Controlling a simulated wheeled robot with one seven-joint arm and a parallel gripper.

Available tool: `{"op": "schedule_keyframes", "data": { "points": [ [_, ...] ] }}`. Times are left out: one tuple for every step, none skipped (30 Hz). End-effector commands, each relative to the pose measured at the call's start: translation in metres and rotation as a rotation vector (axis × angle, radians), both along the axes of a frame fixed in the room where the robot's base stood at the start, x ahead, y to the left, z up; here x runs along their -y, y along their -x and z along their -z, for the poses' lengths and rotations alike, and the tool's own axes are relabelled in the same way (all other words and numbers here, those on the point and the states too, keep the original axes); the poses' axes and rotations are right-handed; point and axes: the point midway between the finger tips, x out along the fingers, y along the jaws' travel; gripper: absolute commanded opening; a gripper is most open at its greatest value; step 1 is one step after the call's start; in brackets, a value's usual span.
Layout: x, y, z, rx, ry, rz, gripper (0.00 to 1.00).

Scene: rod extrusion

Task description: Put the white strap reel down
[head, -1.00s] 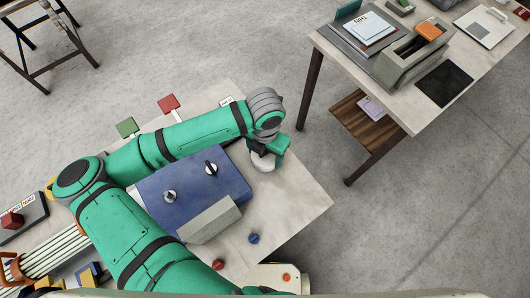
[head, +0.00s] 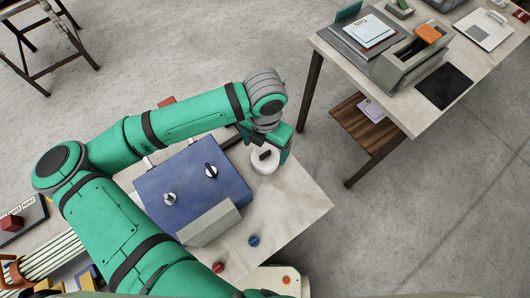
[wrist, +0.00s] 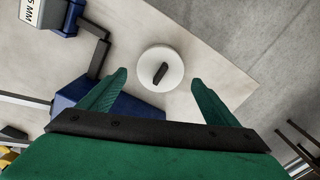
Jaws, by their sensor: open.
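The white strap reel (head: 264,164) lies flat on the pale tabletop, just right of the blue box. It is a white disc with a dark piece across its top. In the wrist view the reel (wrist: 161,68) sits just beyond and between the fingertips, with clear gaps to both. My gripper (wrist: 158,78) is open and empty, above and beside the reel. In the head view my gripper (head: 278,150) is partly hidden by my wrist.
The blue box (head: 185,188) with two knobs and a grey sloped block (head: 208,222) stand left of the reel. Red (head: 218,267) and blue (head: 254,240) knobs lie nearer. The table's right corner (head: 315,200) is bare. A second table (head: 335,62) stands at upper right.

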Motion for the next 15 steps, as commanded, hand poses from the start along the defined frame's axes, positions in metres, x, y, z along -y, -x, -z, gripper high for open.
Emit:
{"op": "schedule_keyframes", "data": {
  "points": [
    [-0.001, -0.001, -0.01, 0.003, -0.003, 0.0, 0.83],
    [-0.001, -0.001, -0.016, 0.004, -0.002, 0.0, 0.83],
    [0.0, -0.001, -0.023, 0.002, -0.002, 0.001, 0.83],
    [0.0, -0.001, -0.027, 0.002, -0.002, 0.002, 0.83],
    [0.0, -0.001, -0.032, 0.003, -0.002, 0.002, 0.83],
    [0.0, -0.001, -0.037, 0.002, -0.003, 0.002, 0.83],
    [0.0, -0.001, -0.041, 0.002, -0.001, 0.002, 0.83],
    [0.0, -0.001, -0.044, 0.002, -0.001, 0.001, 0.83],
    [0.0, 0.0, -0.047, 0.001, 0.0, 0.001, 0.83],
    [0.0, 0.0, -0.049, 0.001, -0.001, 0.001, 0.83],
    [0.0, 0.0, -0.051, 0.001, -0.001, 0.001, 0.83],
    [0.0, 0.0, -0.053, 0.001, -0.001, 0.001, 0.83],
    [0.0, 0.0, -0.054, 0.001, -0.001, 0.001, 0.83],
    [0.0, 0.0, -0.055, 0.0, 0.0, 0.001, 0.83],
    [0.0, 0.0, -0.055, 0.0, 0.0, 0.001, 0.83]
  ]
}}
